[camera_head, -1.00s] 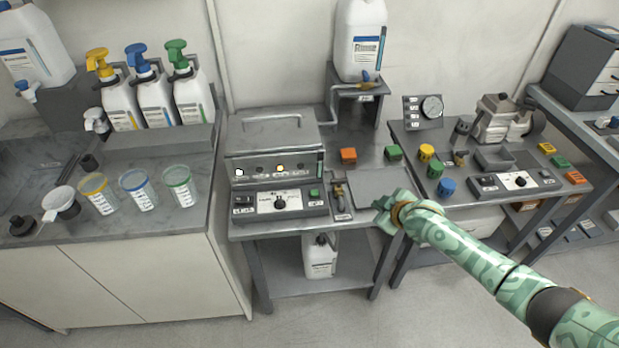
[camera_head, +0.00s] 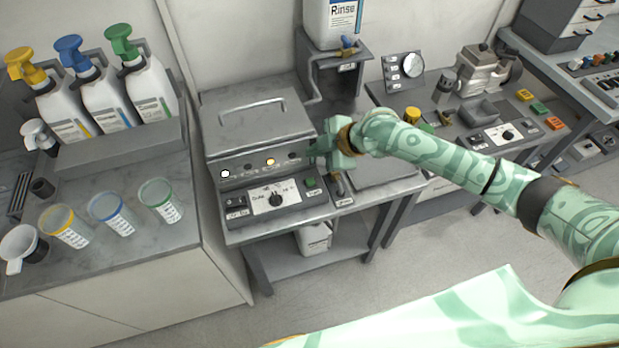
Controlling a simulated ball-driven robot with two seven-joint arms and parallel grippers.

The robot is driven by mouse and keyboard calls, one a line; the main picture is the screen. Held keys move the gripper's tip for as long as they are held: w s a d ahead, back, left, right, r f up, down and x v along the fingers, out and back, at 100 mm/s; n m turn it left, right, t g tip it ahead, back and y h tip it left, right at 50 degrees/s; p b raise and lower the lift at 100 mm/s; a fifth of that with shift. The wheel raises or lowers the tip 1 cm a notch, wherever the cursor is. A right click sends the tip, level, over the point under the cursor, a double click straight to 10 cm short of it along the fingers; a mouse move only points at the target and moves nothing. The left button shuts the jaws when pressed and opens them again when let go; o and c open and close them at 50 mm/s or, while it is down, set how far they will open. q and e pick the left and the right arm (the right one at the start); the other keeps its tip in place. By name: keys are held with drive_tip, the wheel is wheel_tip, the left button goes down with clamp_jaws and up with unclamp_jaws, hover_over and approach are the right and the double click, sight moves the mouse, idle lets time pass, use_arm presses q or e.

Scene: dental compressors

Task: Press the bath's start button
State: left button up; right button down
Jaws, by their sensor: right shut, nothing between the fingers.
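The bath (camera_head: 252,118) is a grey box with a closed, handled lid, on a steel table left of centre. On its front control panel are a black dial (camera_head: 275,199) on a white plate and a green button (camera_head: 310,183) at the panel's right end. My right gripper (camera_head: 314,158) is shut and empty. Its fingertips are at the bath's right front corner, just above the green button in the picture; I see no contact with the button, and the exact gap is unclear. My left gripper is not in view.
A valve with a brass part (camera_head: 338,184) sits close right of the button. A rinse jug (camera_head: 332,22) stands on a shelf behind. Pump bottles (camera_head: 146,84) and measuring cups (camera_head: 112,220) are on the left counter. A second panel (camera_head: 503,137) is at right.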

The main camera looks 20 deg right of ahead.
drive_tip(key=b, duration=0.7)
hover_over(314, 182)
wheel_tip(314, 182, down, 7)
drive_tip(key=shift+d+f, duration=0.1)
drive_tip(key=shift+f, duration=0.05)
use_arm(q)
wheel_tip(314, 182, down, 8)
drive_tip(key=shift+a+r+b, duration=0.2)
drive_tip(key=shift+b, duration=0.1)
use_arm(e)
drive_tip(key=shift+f, duration=0.8)
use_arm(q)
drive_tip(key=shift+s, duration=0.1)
use_arm(e)
drive_tip(key=shift+f, duration=0.15)
drive_tip(key=shift+f, duration=0.25)
